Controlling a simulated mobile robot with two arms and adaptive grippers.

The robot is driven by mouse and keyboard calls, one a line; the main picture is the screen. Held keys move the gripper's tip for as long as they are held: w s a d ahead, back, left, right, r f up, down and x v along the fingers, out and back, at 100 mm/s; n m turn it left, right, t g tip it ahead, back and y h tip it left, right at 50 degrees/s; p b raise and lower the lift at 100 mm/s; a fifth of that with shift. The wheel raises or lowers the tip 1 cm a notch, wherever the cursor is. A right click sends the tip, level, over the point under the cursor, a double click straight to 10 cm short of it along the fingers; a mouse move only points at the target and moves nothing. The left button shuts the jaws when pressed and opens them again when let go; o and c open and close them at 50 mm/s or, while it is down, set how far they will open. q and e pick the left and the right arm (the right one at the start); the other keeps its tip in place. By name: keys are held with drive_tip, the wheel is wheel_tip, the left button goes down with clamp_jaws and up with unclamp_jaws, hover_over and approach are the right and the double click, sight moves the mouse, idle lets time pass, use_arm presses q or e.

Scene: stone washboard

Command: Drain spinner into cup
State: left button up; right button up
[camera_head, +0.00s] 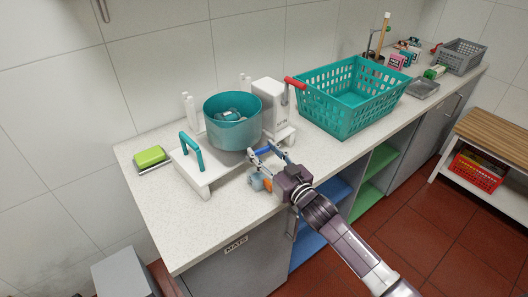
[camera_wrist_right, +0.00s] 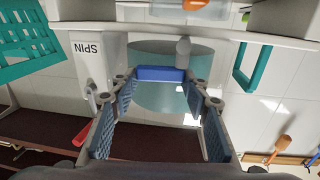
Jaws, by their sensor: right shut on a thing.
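The spinner has a teal drum (camera_head: 233,133) on a white base (camera_head: 202,181), with a white box marked SPIN (camera_wrist_right: 93,62) beside it. Something bluish lies inside the drum. A blue bar (camera_wrist_right: 160,74), also in the head view (camera_head: 263,151), is at the drum's front near a grey spout-like part (camera_wrist_right: 183,48). My right gripper (camera_head: 268,153) is shut on the blue bar, which spans its fingertips in the wrist view. A small light-blue and orange item (camera_head: 257,182) sits below the gripper at the counter's front, partly hidden; I cannot tell if it is the cup. My left gripper is out of view.
A green sponge (camera_head: 150,156) lies on a tray at left. A grey basket (camera_head: 462,58) and bottles stand at the far right. The counter's front left (camera_head: 180,235) is clear.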

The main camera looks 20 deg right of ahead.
drive_tip(key=shift+w+r+n+y, duration=0.1)
drive_tip(key=shift+w+n+y, duration=0.05)
drive_tip(key=shift+n+y, duration=0.4)
drive_tip(key=shift+w+d+n+g+y, duration=0.1)
drive_tip(key=shift+w+n+g+y, duration=0.1)
drive_tip(key=shift+n+g+y, duration=0.7)
drive_tip(key=shift+m+t+y, duration=0.25)
drive_tip(key=shift+t, duration=0.05)
drive_tip(key=o, duration=1.2)
drive_tip(key=shift+s, duration=0.1)
drive_tip(key=shift+s+d, duration=0.1)
drive_tip(key=shift+s, duration=0.1)
drive_tip(key=v, duration=1.1)
drive_tip(key=shift+s+d, duration=0.15)
drive_tip(key=shift+s, duration=0.05)
